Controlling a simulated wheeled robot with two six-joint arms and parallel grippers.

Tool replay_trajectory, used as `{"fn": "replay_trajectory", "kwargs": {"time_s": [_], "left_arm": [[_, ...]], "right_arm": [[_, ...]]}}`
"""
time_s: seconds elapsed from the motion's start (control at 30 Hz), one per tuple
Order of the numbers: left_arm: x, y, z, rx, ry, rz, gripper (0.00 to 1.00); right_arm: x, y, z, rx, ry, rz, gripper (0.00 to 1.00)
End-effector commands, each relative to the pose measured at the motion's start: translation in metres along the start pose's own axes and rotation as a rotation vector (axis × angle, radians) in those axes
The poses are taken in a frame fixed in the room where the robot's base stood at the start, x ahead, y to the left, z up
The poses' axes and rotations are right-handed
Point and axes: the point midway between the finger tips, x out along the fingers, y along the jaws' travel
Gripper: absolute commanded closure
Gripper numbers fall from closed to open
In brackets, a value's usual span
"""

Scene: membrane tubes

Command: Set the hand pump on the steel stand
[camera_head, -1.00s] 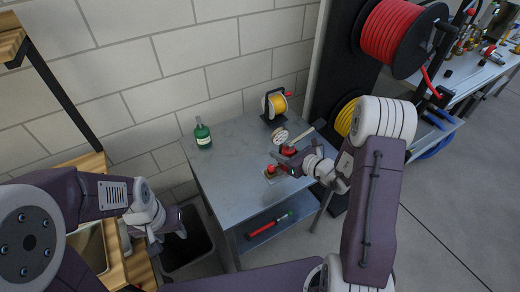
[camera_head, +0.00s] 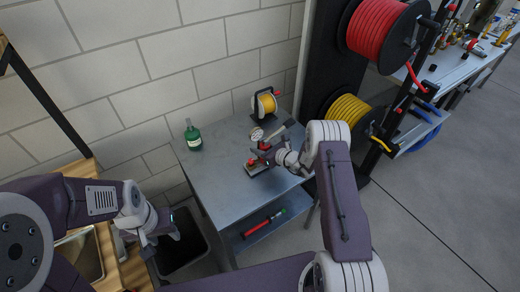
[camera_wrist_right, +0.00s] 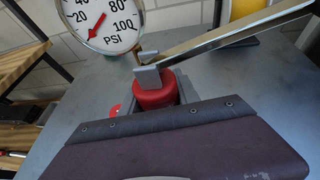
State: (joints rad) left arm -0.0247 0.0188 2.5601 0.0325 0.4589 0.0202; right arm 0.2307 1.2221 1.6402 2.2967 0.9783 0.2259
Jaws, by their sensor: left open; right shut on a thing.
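The hand pump, with a red body (camera_wrist_right: 157,92), a round white PSI gauge (camera_head: 256,133) and a long metal lever (camera_wrist_right: 220,38), is at the steel stand (camera_head: 212,172). The stand is a grey metal table with a lower shelf. My right gripper (camera_head: 262,160) is shut on the pump over the right part of the stand's top. Its body hides the pump's lower part in the right wrist view, and I cannot tell whether the base touches the top. My left gripper (camera_head: 170,228) is open and empty, left of the stand, above a dark bin.
A green bottle (camera_head: 193,136) stands at the stand's back left, a yellow reel (camera_head: 265,103) at its back. A red tool (camera_head: 258,227) lies on the lower shelf. Hose reels (camera_head: 385,28) stand to the right. The stand's front left top is clear.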

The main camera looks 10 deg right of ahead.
Motion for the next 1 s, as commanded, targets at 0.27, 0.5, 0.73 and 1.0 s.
{"fn": "replay_trajectory", "kwargs": {"time_s": [0.27,0.5,0.73,1.0], "left_arm": [[-0.001,0.000,0.000,0.000,0.000,0.000,0.55],[0.002,0.000,0.000,0.000,0.000,0.000,0.55],[0.002,0.000,0.000,0.000,0.000,0.000,0.55],[0.000,0.000,0.000,0.000,0.000,0.000,0.55]], "right_arm": [[0.004,-0.001,-0.008,-0.003,-0.008,-0.002,1.00],[0.005,-0.001,-0.012,-0.002,-0.003,-0.001,0.52],[0.005,-0.001,-0.012,-0.002,-0.003,-0.001,0.41],[-0.007,-0.002,-0.010,0.000,-0.001,-0.003,0.41]]}}
